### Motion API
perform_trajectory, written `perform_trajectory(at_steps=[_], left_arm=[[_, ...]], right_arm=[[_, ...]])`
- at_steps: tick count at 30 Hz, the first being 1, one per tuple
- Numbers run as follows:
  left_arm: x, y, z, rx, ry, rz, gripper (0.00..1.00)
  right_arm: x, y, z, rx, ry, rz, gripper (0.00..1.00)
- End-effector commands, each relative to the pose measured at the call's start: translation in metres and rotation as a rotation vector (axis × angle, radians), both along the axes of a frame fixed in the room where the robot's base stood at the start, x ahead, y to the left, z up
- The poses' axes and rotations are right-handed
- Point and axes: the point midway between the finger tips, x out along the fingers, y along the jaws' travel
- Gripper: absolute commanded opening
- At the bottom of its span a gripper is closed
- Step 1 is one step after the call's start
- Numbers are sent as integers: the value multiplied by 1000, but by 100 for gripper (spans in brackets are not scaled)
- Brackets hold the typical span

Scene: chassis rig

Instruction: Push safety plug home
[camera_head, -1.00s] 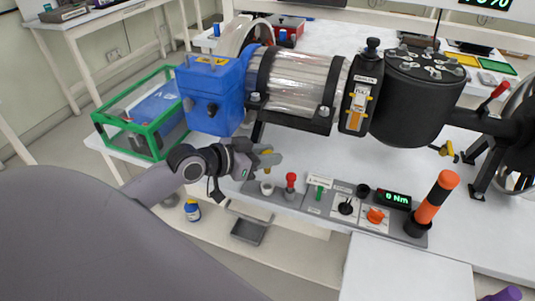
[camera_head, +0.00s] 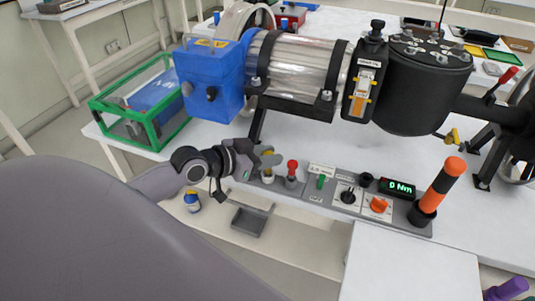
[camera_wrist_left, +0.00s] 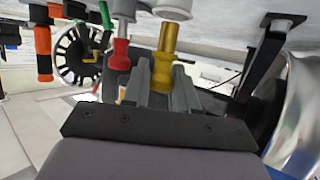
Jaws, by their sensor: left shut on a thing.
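My left gripper (camera_head: 269,160) is shut on a yellow plug (camera_head: 266,152), just above the front console. The plug also shows between the fingers in the left wrist view (camera_wrist_left: 164,62). A white cup-like holder (camera_head: 268,178) on the console is directly below the plug. My right gripper is not in view.
A red-topped plug (camera_head: 292,168) stands just right of the holder, close to my fingers. The blue motor housing (camera_head: 210,80) rises behind my gripper. A grey tray (camera_head: 248,220) lies below.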

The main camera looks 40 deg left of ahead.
Motion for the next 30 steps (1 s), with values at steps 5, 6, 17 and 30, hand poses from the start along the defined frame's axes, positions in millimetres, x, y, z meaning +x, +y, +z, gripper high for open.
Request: perform_trajectory(at_steps=[5, 6, 17, 30], left_arm=[[0, 0, 0, 0, 0, 0, 0], [0, 0, 0, 0, 0, 0, 0], [0, 0, -1, 0, 0, 0, 0], [0, 0, -8, 0, 1, 0, 0]], right_arm=[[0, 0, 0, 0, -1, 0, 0], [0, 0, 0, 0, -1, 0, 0], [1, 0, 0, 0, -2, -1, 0], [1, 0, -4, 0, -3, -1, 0]])
